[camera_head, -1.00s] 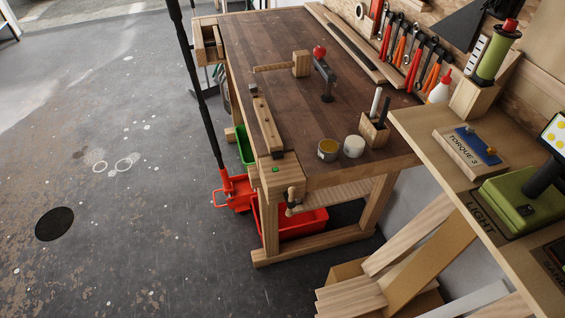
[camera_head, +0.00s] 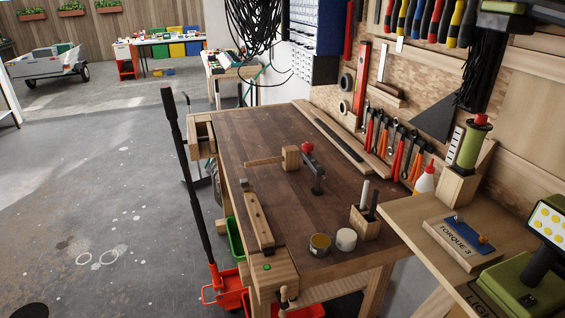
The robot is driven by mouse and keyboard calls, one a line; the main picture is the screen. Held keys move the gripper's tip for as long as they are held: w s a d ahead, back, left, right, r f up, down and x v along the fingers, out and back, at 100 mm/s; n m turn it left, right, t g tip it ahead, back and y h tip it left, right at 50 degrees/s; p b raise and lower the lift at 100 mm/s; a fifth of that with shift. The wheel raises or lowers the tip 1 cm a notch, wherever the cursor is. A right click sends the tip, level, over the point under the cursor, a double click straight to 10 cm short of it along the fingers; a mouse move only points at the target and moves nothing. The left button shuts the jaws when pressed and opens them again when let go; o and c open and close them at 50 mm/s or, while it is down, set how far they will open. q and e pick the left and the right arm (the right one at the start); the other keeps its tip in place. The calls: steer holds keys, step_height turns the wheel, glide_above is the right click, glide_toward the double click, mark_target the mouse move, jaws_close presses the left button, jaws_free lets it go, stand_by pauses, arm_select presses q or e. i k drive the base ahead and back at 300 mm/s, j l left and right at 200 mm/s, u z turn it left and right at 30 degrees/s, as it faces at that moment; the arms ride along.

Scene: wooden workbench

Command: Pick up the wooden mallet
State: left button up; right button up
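The wooden mallet (camera_head: 291,158) lies on the dark top of the wooden workbench (camera_head: 245,128). Its block head is at the right end, and its thin handle (camera_head: 264,162) points left. A clamp-like tool with a red top (camera_head: 308,148) stands just right of the mallet head, close to it. Neither of my grippers shows in the head view.
Two small round tins (camera_head: 346,239) and a wooden block with upright tools (camera_head: 366,224) stand at the bench's near right. A vise (camera_head: 258,222) runs along the left edge. A side shelf (camera_head: 410,217) holds green equipment. Open floor (camera_head: 110,215) lies left.

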mark_target(290, 158)
steer(key=u, duration=1.3)
steer(key=i, duration=4.25)
steer(key=z, duration=0.15)
